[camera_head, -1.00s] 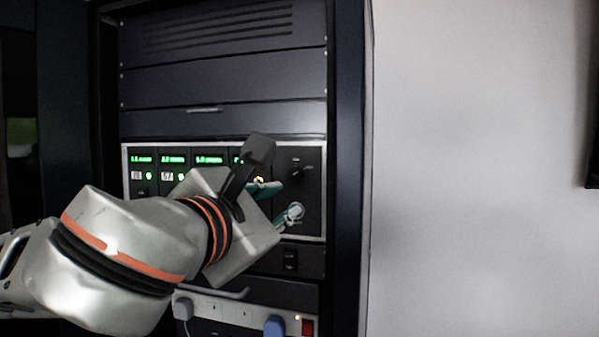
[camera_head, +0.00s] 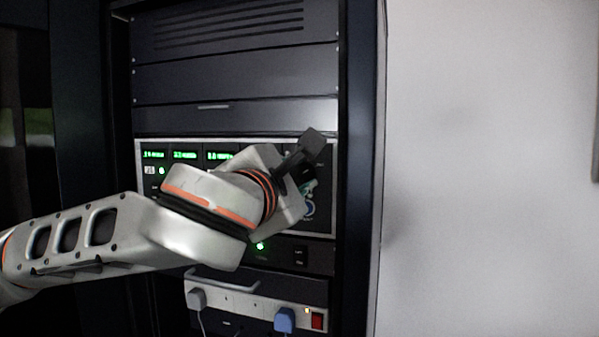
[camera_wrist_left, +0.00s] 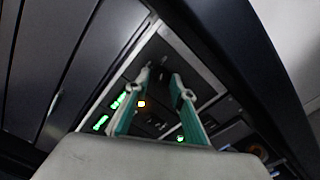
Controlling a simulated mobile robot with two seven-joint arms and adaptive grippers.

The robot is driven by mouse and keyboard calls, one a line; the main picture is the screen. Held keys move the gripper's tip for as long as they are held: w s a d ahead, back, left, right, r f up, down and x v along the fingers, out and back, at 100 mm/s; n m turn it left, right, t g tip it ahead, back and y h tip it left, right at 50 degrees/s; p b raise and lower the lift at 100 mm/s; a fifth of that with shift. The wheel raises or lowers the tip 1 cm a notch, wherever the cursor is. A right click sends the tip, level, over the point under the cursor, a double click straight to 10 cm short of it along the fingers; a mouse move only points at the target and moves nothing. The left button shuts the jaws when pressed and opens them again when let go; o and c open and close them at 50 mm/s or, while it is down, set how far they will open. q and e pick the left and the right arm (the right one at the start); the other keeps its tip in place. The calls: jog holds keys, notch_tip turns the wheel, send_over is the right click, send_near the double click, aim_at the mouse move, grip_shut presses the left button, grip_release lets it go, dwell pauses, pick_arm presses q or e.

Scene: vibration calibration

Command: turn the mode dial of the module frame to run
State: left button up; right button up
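The module frame (camera_head: 237,140) is a light-rimmed unit in the rack with green displays; its rim also shows in the left wrist view (camera_wrist_left: 112,78). Its right-hand panel is dark. The black mode dial (camera_head: 309,172) is mostly hidden by my left gripper and wrist, and I cannot read its setting. My left gripper (camera_head: 308,195) is in front of this panel. In the left wrist view its two teal fingers (camera_wrist_left: 160,77) stand apart with nothing held between them. I cannot tell whether they touch the dial. My right gripper is not in view.
Below the frame are a dark panel with a green light (camera_head: 260,246) and a power strip (camera_head: 240,308) with a white plug (camera_head: 197,298), a blue plug (camera_head: 284,319) and a red switch (camera_head: 317,321). The rack's right post (camera_head: 359,180) stands close to my gripper. A bare wall lies beyond.

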pick_arm(q)
grip_shut()
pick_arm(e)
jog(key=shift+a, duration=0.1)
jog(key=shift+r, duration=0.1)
pick_arm(q)
jog(key=shift+n, duration=0.3)
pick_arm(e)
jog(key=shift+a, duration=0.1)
pick_arm(q)
jog(key=n, duration=0.2)
jog(key=shift+n+b, duration=0.3)
jog(key=shift+b, duration=0.1)
jog(key=n, duration=0.4)
jog(key=shift+b, duration=0.35)
jog(key=shift+n, duration=2.4)
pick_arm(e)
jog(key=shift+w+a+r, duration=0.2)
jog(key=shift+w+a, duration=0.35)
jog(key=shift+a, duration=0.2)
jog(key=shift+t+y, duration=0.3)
